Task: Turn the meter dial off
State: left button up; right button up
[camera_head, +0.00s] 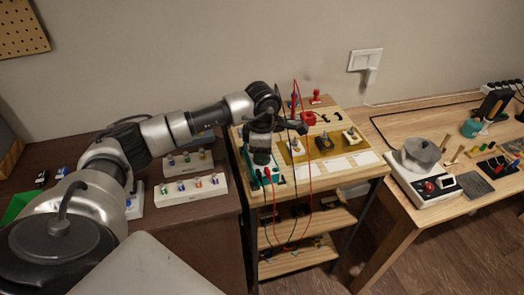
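My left gripper (261,157) points down over the left part of a small wooden bench top, its arm coming in from the left. Below it lies a small green and dark device (254,181), which looks like the meter. The gripper and wrist cover much of it, so I cannot see its dial or the dial's position. I cannot tell whether the fingers touch it or how far they are apart. Red and black leads (309,172) run beside it and hang over the front edge. My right gripper is not in view.
The wooden shelf unit (350,177) holds several small parts and white cards on top. A dark table (190,225) at left carries white racks (193,189) of small parts.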

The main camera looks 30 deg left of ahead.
pick_arm(q)
grip_shut()
jog(key=shift+f+m+b, duration=0.1)
jog(key=shift+m+b, duration=1.2)
jog(key=shift+m, duration=0.2)
jog(key=m+b, duration=0.2)
jog(key=m, duration=0.1)
jog(key=shift+m, duration=0.3)
jog(key=m+b, duration=0.2)
jog(key=m, duration=0.2)
jog(key=shift+m+b, duration=0.7)
jog(key=shift+m, duration=0.8)
